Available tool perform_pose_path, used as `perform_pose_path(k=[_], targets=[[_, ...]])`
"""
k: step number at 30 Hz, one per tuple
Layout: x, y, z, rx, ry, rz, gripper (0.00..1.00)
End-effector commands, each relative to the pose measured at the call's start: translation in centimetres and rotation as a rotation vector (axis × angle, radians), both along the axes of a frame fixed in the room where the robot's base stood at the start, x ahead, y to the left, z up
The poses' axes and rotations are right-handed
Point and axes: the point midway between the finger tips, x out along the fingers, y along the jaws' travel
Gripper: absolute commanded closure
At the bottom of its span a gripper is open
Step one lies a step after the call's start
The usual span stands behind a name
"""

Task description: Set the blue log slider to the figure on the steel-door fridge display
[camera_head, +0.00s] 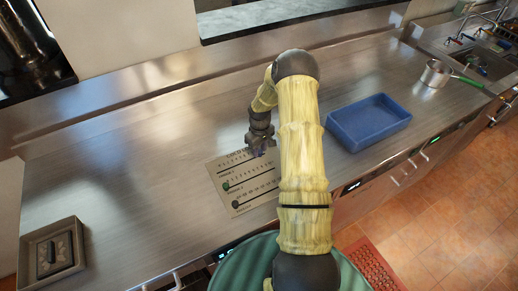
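A beige slider panel (252,188) lies on the steel counter with several printed scales. My gripper (260,151) points down over the panel's top scale. A small blue spot, likely the blue slider's knob (260,155), shows at the fingertips. The fingers are too small and dark to tell whether they are shut on it or only around it. A green knob (226,186) sits at the left of the middle scale, and a dark knob (236,204) at the left of the lower one.
A blue tray (368,122) stands right of my arm. A saucepan (437,73) with a green handle is at the far right. A dark framed box (50,254) sits at lower left. The counter left of the panel is clear.

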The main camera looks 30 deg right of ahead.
Motion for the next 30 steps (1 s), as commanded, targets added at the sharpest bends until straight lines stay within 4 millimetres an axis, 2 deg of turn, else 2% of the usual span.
perform_pose_path(k=[11,17,30], targets=[[0.0,0.0,0.1,0.000,0.000,0.000,0.56],[0.1,0.0,1.3,-0.001,-0.002,0.001,0.56],[0.1,0.0,8.7,-0.002,-0.005,-0.001,0.56]])
